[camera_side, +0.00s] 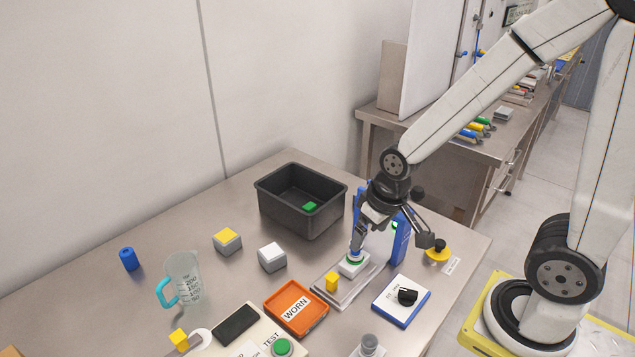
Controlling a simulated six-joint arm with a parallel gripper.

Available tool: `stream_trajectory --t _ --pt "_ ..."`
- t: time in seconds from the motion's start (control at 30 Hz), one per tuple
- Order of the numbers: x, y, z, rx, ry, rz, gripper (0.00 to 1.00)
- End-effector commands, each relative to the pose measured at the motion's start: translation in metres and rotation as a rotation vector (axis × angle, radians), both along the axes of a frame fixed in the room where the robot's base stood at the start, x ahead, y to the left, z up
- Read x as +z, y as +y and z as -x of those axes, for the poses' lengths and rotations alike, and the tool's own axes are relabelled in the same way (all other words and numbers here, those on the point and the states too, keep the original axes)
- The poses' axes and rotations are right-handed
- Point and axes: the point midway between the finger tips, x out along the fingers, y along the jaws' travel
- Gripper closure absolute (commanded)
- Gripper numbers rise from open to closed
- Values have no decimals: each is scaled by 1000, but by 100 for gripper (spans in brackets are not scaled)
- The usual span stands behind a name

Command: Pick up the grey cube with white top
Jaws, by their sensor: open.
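The grey cube with white top (272,259) sits upright on the metal table, in front of the black bin and left of the clear fixture plate. Nothing touches it. My gripper (391,240) is open, to the right of the cube and above the table, beside a blue stand. Its fingers are spread apart, and I see nothing held between them. The left finger overlaps the white-and-green part on the fixture plate in this view; I cannot tell whether they touch.
A grey cube with yellow top (228,242) stands left of the target. The black bin (268,208) holds a green piece. A blue stand (401,240), an orange tray (296,308), a measuring jug (184,278) and a blue cylinder (128,259) stand around.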

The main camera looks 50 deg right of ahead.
Motion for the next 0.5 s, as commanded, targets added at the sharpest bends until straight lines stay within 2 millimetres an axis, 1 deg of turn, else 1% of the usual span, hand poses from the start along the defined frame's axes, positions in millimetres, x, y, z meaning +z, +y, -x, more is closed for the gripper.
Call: stream_trajectory --t 0.17,0.33,0.5 --pt "-3 4 -27 -198 33 -70 0" --pt "-11 10 -64 -486 87 -168 0" --pt "-23 19 -103 -790 156 -273 0"
